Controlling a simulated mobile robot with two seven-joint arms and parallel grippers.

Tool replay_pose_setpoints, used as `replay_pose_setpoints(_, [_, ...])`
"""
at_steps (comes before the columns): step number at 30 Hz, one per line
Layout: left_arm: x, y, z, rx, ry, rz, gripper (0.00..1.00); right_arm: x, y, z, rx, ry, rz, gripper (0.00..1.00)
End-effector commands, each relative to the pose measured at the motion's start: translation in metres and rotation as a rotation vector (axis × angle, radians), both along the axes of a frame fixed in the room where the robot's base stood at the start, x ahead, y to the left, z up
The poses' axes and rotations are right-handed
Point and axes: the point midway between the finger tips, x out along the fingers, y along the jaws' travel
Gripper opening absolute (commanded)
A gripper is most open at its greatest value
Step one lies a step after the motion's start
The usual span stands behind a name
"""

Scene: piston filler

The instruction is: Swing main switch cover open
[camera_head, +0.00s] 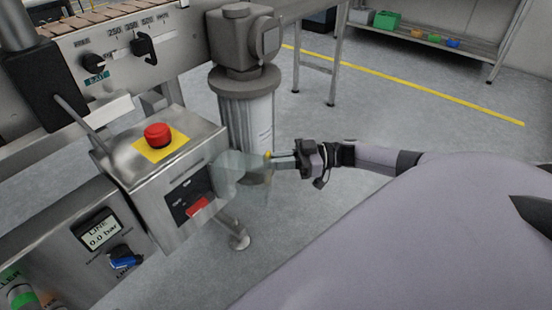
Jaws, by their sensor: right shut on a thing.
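The main switch cover (226,174) is a clear, see-through flap on the right side of the steel switch box (140,192). It stands out from the box front, swung to the right, so the dark switch panel with a red switch (198,207) shows uncovered. My right gripper (272,160) is at the cover's outer edge, its fingers shut on it near a small yellow part. The exact contact is small and hard to make out. My left gripper is not in view.
A red emergency button (158,135) on a yellow plate tops the box. A grey column (246,110) stands close behind the cover. Open floor lies right, with a shelf (430,40) far back.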

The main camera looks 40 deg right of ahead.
Motion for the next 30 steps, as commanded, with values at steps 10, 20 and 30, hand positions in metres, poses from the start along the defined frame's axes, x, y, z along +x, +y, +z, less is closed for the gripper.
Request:
replay_pose_setpoints(10, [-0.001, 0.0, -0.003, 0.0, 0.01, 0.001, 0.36, 0.001, -0.001, 0.0, -0.001, 0.002, -0.004, 0.35])
replay_pose_setpoints(20, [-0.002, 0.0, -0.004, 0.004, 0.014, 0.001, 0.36, -0.004, -0.008, 0.0, -0.003, 0.003, -0.004, 0.35])
replay_pose_setpoints(30, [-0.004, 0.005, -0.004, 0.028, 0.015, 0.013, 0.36, -0.032, -0.053, 0.0, -0.003, 0.003, -0.005, 0.35])
